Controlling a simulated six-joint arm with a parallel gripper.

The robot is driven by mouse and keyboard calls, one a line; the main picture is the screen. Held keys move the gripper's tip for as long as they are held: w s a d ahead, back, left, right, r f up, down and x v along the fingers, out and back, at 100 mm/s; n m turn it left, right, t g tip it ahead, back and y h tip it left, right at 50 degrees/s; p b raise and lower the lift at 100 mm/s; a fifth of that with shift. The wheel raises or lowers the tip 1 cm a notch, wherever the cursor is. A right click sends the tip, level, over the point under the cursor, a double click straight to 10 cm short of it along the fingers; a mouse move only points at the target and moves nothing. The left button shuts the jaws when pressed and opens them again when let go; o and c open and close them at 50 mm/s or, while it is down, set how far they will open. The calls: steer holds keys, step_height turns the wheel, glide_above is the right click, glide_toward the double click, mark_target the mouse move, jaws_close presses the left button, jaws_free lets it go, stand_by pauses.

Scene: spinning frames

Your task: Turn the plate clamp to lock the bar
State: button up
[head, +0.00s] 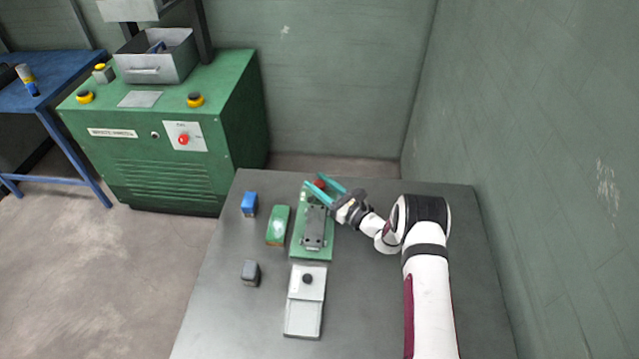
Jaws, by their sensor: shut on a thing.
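A green base plate (327,249) lies on the table and carries a dark grey bar-like piece (314,228) along its length. A small red part (320,185), which seems to be the plate clamp's handle, sits at the far end of the green base. My gripper (315,181) reaches in from the right with its teal fingers on either side of the red part and is shut on it. The fingers partly hide the red part, so the clamp's angle and its contact with the bar cannot be told.
A light grey plate with a black knob (304,318) lies in front. A green cabinet (165,170) stands beyond the table's left edge; walls are behind and right.

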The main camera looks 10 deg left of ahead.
jaws_close()
steer(key=n+g+y, duration=0.2)
steer(key=g, duration=0.1)
steer(key=shift+w+n, duration=0.1)
steer(key=shift+n, duration=0.2)
steer(key=shift+n+g+y, duration=0.8)
steer(key=shift+n+g, duration=0.2)
steer(key=shift+g, duration=0.6)
steer(key=o, duration=1)
jaws_free()
